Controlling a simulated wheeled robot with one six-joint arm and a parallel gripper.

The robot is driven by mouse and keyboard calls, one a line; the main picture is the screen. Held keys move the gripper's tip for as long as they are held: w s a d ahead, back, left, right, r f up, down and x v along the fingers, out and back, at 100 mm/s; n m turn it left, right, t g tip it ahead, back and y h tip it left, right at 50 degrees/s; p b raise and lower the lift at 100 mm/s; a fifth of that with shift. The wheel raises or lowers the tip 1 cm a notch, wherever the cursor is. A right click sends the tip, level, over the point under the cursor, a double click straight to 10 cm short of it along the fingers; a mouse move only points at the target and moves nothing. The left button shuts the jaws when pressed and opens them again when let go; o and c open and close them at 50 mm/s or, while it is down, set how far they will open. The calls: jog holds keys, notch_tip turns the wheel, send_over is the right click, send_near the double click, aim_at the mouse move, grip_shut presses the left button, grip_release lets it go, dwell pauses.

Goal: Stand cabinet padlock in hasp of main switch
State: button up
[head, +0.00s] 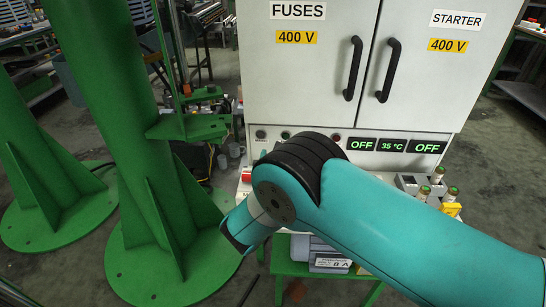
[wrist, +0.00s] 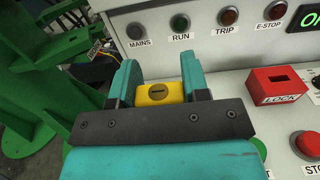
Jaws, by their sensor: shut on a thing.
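The yellow padlock (wrist: 158,92) is between the two teal fingers of my gripper (wrist: 158,85) in the wrist view. In the head view my arm hides the gripper and the padlock. A red part (head: 246,176) shows at the panel's left edge beside my arm. I cannot tell whether it belongs to the main switch, and no hasp can be made out.
A red LOCK box (wrist: 279,84) with a dark slot stands right of my gripper. A red button (wrist: 308,144) is nearer the camera. Indicator lamps, including RUN (wrist: 180,22), line the cabinet face behind. A green column (head: 100,80) stands left of the cabinet (head: 310,80).

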jog(key=shift+f+b, duration=1.5)
jog(key=shift+f, duration=0.2)
jog(key=o, duration=1.1)
jog(key=shift+s+a+b, duration=0.15)
jog(key=shift+s+b, duration=4.15)
jog(key=shift+b, duration=1.35)
jog(key=shift+s+a+b, duration=0.15)
jog(key=shift+s+b, duration=4.15)
jog(key=shift+b, duration=1.35)
jog(key=shift+r, duration=0.1)
